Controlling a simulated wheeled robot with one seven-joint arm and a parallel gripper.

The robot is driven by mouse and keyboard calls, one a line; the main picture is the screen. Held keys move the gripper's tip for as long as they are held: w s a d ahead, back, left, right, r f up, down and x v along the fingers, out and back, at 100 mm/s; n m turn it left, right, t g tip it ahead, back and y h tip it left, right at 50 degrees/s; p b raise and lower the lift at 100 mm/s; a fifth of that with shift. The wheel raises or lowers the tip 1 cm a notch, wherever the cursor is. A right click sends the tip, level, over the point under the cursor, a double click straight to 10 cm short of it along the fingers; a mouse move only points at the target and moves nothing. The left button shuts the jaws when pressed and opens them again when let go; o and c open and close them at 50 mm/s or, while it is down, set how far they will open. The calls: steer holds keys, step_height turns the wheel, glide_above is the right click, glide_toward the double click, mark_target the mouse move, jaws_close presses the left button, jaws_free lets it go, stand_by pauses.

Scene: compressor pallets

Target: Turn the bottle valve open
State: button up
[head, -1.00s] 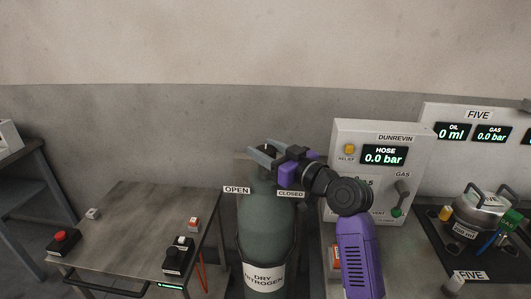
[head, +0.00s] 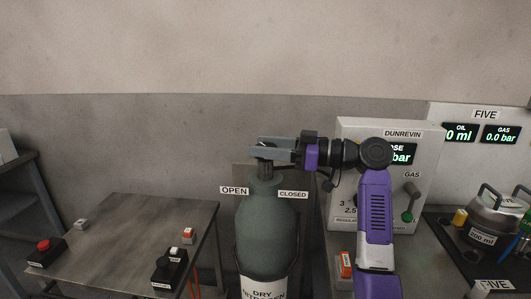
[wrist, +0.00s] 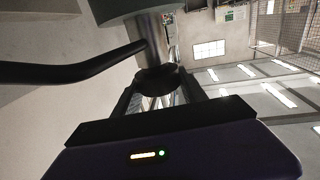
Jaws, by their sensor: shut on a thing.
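A grey-green nitrogen bottle (head: 265,225) stands upright in the middle of the head view, with an OPEN sign (head: 234,191) on its left and a CLOSED sign (head: 293,194) on its right. My gripper (head: 275,149) lies level at the bottle's top, coming from the right, with its fingers pointing left. It is shut on the valve, which the fingers largely hide in the head view. In the wrist view, a dark rounded valve part (wrist: 160,78) sits between the fingers, next to a metal stem (wrist: 152,38).
A dark curved bar (wrist: 75,72) crosses the left of the wrist view. The DUNREVIN panel (head: 420,160) stands behind my arm, its hose display partly covered. A table (head: 120,235) with a red button (head: 43,244) is at left. A pot (head: 490,215) stands at right.

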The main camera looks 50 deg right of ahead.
stand_by(0.4)
steer(key=o, duration=1.4)
steer(key=shift+c, duration=0.2)
step_height(320, 180, up, 20)
